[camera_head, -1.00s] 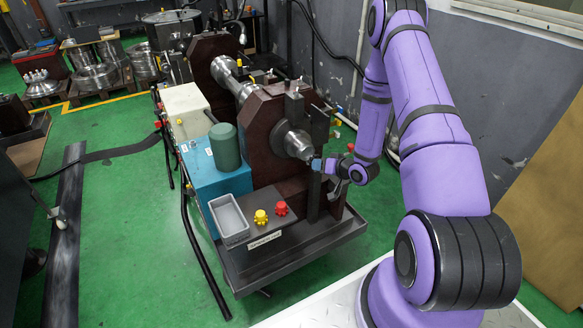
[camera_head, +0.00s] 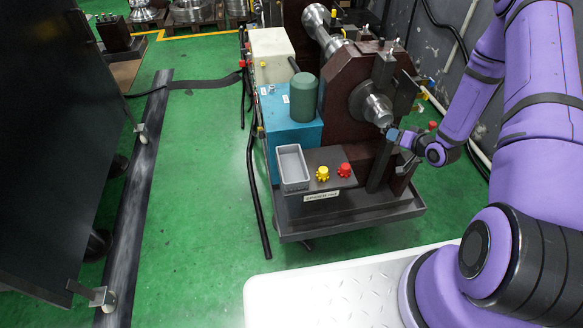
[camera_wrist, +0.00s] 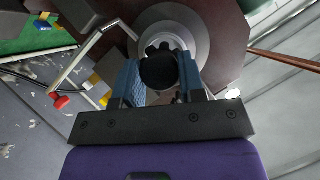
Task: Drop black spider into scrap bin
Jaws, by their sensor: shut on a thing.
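The black spider (camera_wrist: 158,69) shows in the wrist view as a dark, rounded piece between the two blue fingers of my gripper (camera_wrist: 157,80). My gripper is shut on it, in front of the round metal hub (camera_wrist: 195,35); I cannot tell whether the spider still touches the hub. In the head view my gripper (camera_head: 392,135) is at the end of the metal hub (camera_head: 372,106), and the spider is too small to make out. A grey open tray (camera_head: 292,166), likely the scrap bin, sits on the fixture's front ledge, left of my gripper. It looks empty.
A yellow knob (camera_head: 322,173) and a red knob (camera_head: 344,170) stand beside the tray. A green cylinder (camera_head: 303,97) stands on a blue box (camera_head: 285,125) behind it. The dark red plate (camera_head: 340,100) carries the hub. Green floor (camera_head: 200,180) is clear at left.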

